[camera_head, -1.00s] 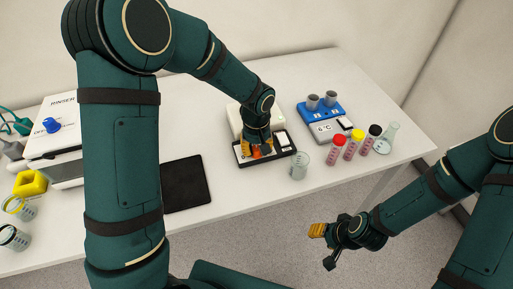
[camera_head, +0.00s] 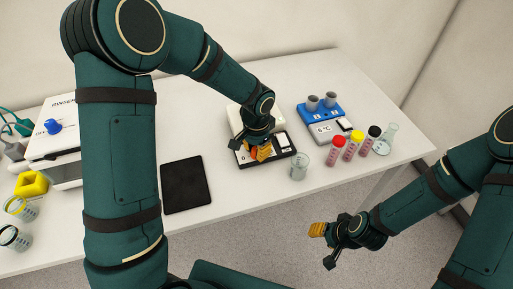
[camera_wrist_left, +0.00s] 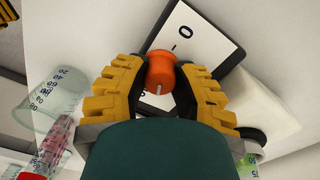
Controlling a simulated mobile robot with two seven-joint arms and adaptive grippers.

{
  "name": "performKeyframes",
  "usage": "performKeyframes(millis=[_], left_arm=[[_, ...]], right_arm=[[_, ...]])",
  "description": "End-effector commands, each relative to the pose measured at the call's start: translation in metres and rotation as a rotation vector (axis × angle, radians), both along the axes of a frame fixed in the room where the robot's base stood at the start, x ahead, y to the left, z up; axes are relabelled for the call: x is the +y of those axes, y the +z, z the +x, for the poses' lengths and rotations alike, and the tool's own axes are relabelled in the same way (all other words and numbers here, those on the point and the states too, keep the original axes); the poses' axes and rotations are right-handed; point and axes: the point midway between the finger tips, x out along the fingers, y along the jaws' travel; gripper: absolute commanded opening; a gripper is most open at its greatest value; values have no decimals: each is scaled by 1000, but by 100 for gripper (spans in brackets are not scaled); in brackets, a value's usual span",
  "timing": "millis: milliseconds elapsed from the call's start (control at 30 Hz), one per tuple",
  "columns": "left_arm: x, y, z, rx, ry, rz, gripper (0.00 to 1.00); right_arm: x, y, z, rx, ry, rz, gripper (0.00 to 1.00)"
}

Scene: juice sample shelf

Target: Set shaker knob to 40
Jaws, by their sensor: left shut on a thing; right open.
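The shaker (camera_head: 283,153) is a dark-edged device with a white panel on the table, with a pale block behind it. Its orange knob (camera_wrist_left: 160,72) shows in the left wrist view with a white pointer line on it. My left gripper (camera_head: 259,153) is over the panel, its yellow fingers on both sides of the knob, shut on it; it also shows in the left wrist view (camera_wrist_left: 159,88). My right gripper (camera_head: 325,245) is open and empty, off the table's front edge.
A glass beaker (camera_head: 299,167) stands just right of the shaker. Capped tubes (camera_head: 354,144), a flask (camera_head: 387,138) and a blue device (camera_head: 319,119) are farther right. A black mat (camera_head: 185,185) lies left. A rinser (camera_head: 58,137) stands at far left.

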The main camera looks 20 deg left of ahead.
Motion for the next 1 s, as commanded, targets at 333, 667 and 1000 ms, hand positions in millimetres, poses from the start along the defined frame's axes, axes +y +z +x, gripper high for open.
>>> performKeyframes(millis=[333, 667, 1000], left_arm=[[0, 1, 0, -1, -267, 0, 0], [0, 1, 0, -2, -397, 0, 0], [0, 0, 0, -1, -424, 0, 0]], right_arm=[[0, 7, 2, -5, -4, -1, 47], [-1, 9, 3, -7, -6, -2, 47], [-1, 10, 3, -7, -6, -2, 47]])
